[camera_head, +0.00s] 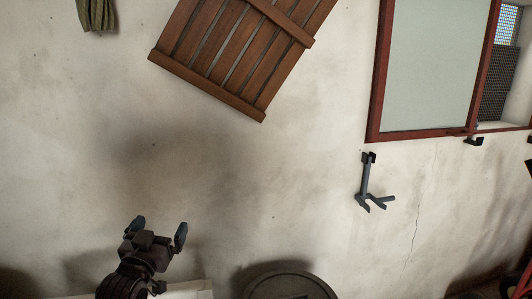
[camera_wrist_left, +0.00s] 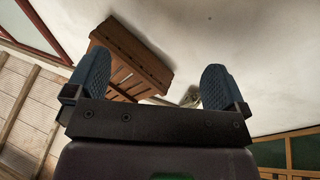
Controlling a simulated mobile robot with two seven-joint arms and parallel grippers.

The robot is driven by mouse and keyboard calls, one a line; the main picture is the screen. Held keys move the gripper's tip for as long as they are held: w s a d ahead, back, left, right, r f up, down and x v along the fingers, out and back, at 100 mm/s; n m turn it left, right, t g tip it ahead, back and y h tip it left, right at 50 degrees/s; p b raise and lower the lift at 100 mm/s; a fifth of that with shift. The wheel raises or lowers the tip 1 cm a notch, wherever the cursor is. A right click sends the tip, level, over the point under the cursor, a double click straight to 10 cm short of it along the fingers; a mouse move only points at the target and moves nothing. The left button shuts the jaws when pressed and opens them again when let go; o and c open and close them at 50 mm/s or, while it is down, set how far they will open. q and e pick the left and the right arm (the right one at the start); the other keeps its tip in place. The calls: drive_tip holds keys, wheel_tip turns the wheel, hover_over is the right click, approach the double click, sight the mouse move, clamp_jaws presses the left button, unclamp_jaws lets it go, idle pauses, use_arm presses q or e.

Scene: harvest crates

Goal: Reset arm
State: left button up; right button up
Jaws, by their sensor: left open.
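My left gripper (camera_head: 160,229) is at the lower left of the head view, with its fingers pointing up and spread apart. Nothing is between the fingers. In the left wrist view its two blue ribbed fingertips (camera_wrist_left: 158,82) stand wide apart, with a wall and a wooden slatted piece beyond them. My right gripper is not clearly in view.
A brown slatted wooden panel (camera_head: 225,50) is on the pale wall, upper middle, and shows in the wrist view (camera_wrist_left: 125,60). A red-framed window (camera_head: 435,65) is at upper right. A grey hook (camera_head: 367,185) is below it. A dark round object (camera_head: 290,287) is at the bottom.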

use_arm(q)
drive_tip(key=s+a+f+g+y, duration=0.1)
drive_tip(key=s+f+g, duration=0.3)
drive_tip(key=s+f, duration=1)
drive_tip(key=s+a+f+n+g+y, duration=0.1)
drive_tip(key=s+f+g, duration=0.3)
drive_tip(key=s+f, duration=1)
wheel_tip(320, 180, down, 3)
drive_tip(key=shift+s+a+f, duration=0.1)
drive_tip(key=shift+s+a, duration=0.25)
drive_tip(key=shift+a, duration=0.45)
